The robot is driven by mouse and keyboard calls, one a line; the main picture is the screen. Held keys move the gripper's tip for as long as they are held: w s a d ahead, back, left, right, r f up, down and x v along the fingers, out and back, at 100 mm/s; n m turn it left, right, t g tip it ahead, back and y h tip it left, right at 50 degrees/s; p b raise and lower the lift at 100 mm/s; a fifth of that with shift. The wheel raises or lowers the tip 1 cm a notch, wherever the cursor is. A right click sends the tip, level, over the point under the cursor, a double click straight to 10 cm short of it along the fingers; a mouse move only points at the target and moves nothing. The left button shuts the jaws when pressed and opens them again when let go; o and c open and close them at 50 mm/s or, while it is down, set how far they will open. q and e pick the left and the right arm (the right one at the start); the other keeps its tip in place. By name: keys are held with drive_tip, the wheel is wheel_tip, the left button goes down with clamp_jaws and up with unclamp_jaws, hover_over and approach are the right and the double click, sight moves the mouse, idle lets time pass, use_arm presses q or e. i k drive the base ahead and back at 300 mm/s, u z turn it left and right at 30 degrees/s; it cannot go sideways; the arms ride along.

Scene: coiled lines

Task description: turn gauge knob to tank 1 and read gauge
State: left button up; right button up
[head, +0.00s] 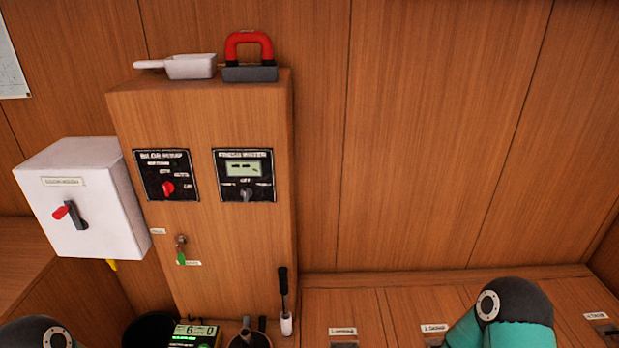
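The gauge panel (245,176) is a black plate on the front of the wooden cabinet. It has a pale green display (243,169) that seems to show only dashes. The small grey gauge knob (246,195) sits below the display, under a label that looks like OFF. Other small labels flank it, too blurred to read. The knob appears roughly upright, but its exact pointing is hard to tell. Nothing touches it. Both my grippers are out of view; only parts of my arms show at the bottom left and bottom right.
A black panel with a red knob (168,188) is left of the gauge. A white switch box (82,197) with a red-tipped handle stands further left. A key with a green tag (181,258) is below. A scoop (191,66) and red-handled tool (249,57) lie on the cabinet top (130,90).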

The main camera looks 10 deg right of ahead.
sight(246, 192)
drive_tip(key=z, duration=0.15)
drive_tip(key=i, duration=0.55)
drive_tip(key=z, duration=0.4)
drive_tip(key=k, duration=0.9)
drive_tip(key=z, duration=0.2)
drive_tip(key=i, duration=0.9)
drive_tip(key=u, duration=0.1)
